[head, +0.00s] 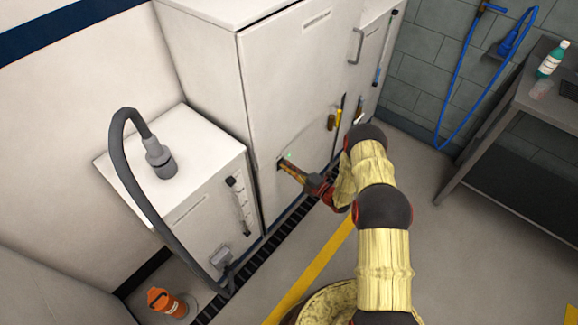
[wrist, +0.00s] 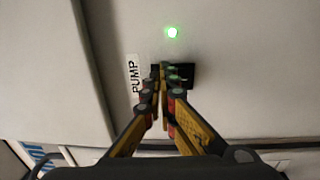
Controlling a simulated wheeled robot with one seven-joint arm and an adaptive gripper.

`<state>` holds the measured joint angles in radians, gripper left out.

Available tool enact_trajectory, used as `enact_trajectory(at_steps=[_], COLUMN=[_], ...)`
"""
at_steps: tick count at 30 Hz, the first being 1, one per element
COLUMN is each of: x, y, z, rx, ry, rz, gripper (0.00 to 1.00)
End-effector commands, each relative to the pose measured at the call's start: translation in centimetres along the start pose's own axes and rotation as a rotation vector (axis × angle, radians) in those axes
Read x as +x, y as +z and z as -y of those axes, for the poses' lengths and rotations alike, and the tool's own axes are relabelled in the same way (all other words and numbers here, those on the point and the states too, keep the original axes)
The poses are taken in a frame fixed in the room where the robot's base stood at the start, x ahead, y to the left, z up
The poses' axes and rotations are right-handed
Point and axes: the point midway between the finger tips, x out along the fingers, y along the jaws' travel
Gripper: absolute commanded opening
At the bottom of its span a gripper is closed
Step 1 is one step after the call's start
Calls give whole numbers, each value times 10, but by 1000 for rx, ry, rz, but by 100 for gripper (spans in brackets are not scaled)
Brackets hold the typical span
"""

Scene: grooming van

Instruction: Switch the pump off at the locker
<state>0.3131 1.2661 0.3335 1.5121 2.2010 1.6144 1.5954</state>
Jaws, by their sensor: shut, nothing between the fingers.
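The white locker (head: 285,80) stands in the middle of the head view. Low on its front is a small dark switch, which shows in the wrist view (wrist: 187,75) beside a label reading PUMP (wrist: 134,78). A green light (wrist: 172,32) glows on the panel near it; it also shows in the head view (head: 289,155). My gripper (head: 283,165) is shut and empty, with its fingertips (wrist: 163,75) at the switch, covering part of it. I cannot tell whether they touch it, nor the switch's position.
A lower white cabinet (head: 190,165) with a grey hose (head: 118,140) stands to the left. An orange object (head: 165,302) is on the floor below it. A dark grate runs along the cabinets' foot. A grey table (head: 520,105) with a bottle (head: 552,60) stands at right. Floor between is clear.

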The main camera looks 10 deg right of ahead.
Motion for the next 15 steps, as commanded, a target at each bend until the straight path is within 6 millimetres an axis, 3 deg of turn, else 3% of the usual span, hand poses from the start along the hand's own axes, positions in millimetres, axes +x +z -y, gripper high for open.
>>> enact_trajectory(at_steps=[9, 15], x=[0, -23], y=[0, 1], z=[-2, -8], rx=[0, 2], ry=[-15, -15], rz=[0, -2], gripper=[0, 0])
